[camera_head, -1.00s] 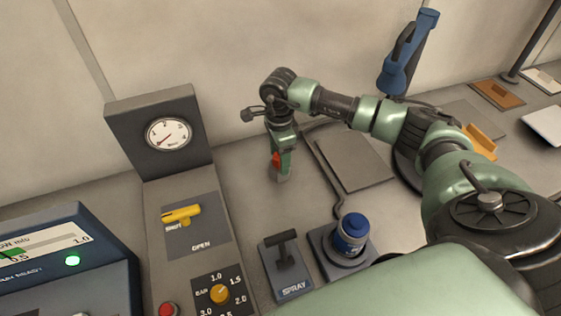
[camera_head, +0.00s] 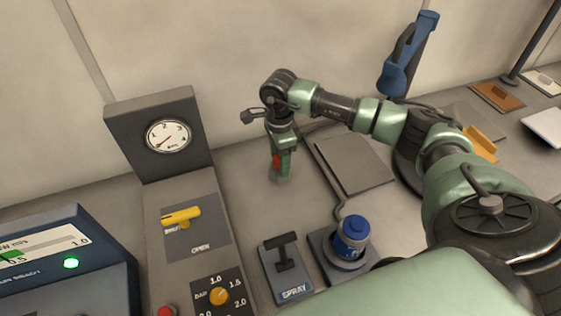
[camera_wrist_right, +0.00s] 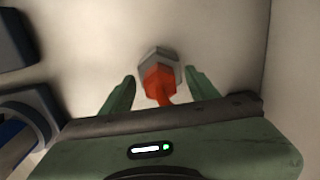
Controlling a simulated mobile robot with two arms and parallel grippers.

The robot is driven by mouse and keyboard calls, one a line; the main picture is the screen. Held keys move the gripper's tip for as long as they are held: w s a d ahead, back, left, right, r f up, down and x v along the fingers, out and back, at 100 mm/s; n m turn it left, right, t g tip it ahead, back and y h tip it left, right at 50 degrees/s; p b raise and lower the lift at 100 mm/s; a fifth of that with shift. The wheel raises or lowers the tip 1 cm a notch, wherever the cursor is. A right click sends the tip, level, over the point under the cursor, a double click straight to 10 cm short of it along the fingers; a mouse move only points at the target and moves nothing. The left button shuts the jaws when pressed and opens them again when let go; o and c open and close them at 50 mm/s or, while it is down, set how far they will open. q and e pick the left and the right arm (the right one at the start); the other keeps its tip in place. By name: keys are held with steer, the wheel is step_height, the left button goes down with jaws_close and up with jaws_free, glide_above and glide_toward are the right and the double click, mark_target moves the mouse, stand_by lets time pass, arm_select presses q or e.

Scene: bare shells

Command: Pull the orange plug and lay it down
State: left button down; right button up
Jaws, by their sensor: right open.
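The orange plug (camera_wrist_right: 159,82) shows in the right wrist view between the two fingers of my right gripper (camera_wrist_right: 161,84), with a gap on either side. A grey hexagonal piece (camera_wrist_right: 160,54) sits at its far end; I cannot tell if it is a socket or part of the plug. In the head view, my right gripper (camera_head: 281,168) points down near the back wall, open, with a bit of the orange plug (camera_head: 276,161) showing at its left side. The fingers partly hide the plug there. My left gripper is not in view.
A gauge panel (camera_head: 150,124) with a yellow handle (camera_head: 181,216) stands at left. A spray lever (camera_head: 286,255) and a blue-capped canister (camera_head: 352,236) stand in front of the gripper. A grey flat plate (camera_head: 355,164) lies to its right. A blue tool (camera_head: 408,62) is at the back.

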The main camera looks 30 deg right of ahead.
stand_by(0.3)
jaws_close()
steer(key=shift+r, duration=0.15)
steer(key=shift+r+p, duration=1.5)
steer(key=shift+r, duration=1.35)
